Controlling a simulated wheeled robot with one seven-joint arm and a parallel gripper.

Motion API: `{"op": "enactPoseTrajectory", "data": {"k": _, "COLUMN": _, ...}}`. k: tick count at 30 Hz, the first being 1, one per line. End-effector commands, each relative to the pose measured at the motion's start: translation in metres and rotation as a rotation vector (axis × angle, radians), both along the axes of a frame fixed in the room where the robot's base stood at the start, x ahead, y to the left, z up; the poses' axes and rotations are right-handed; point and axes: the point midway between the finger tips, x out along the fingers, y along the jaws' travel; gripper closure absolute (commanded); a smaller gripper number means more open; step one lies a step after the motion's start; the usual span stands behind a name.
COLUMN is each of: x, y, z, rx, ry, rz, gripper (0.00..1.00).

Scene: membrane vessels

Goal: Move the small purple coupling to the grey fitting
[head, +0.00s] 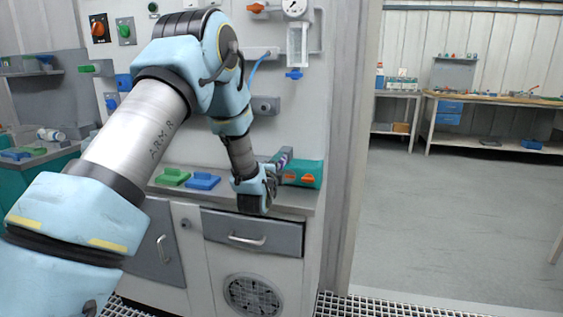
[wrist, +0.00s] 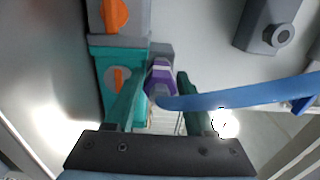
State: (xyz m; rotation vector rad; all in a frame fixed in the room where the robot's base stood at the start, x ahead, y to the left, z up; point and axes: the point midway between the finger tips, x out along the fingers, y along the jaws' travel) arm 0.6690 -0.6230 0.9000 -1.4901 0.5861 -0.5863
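The small purple coupling (wrist: 160,80), with a pale band, sits between the two dark green fingers of my gripper (wrist: 163,82) in the wrist view. Both fingers appear to press on its sides. In the head view the purple coupling (head: 284,160) shows small at the left end of the teal unit, beside my gripper (head: 272,172). A grey piece (wrist: 161,48) is right behind the coupling; I cannot tell whether they touch. A grey fitting (wrist: 270,35) with a round port is on the panel at upper right, apart from the coupling; a similar fitting (head: 265,105) shows in the head view.
The teal unit (head: 305,174) with orange handles stands close beside my fingers. A blue hose (wrist: 245,93) crosses the wrist view on the right. Green (head: 172,177) and blue (head: 203,181) blocks lie on the counter. Valves and a gauge (head: 294,8) line the panel.

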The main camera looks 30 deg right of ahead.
Motion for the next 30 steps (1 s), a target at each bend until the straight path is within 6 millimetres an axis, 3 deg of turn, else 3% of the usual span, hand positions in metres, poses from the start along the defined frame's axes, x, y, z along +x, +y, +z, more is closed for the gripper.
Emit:
{"op": "enactPoseTrajectory", "data": {"k": 1, "x": 0.0000, "y": 0.0000, "z": -0.0001, "rx": 0.000, "ry": 0.000, "rz": 0.000, "gripper": 0.53}}
{"op": "enactPoseTrajectory", "data": {"k": 14, "x": -0.0001, "y": -0.0001, "z": -0.0002, "rx": 0.000, "ry": 0.000, "rz": 0.000, "gripper": 1.00}}
{"op": "enactPoseTrajectory", "data": {"k": 30, "x": -0.0014, "y": 0.0010, "z": -0.0004, "rx": 0.000, "ry": 0.000, "rz": 0.000, "gripper": 1.00}}
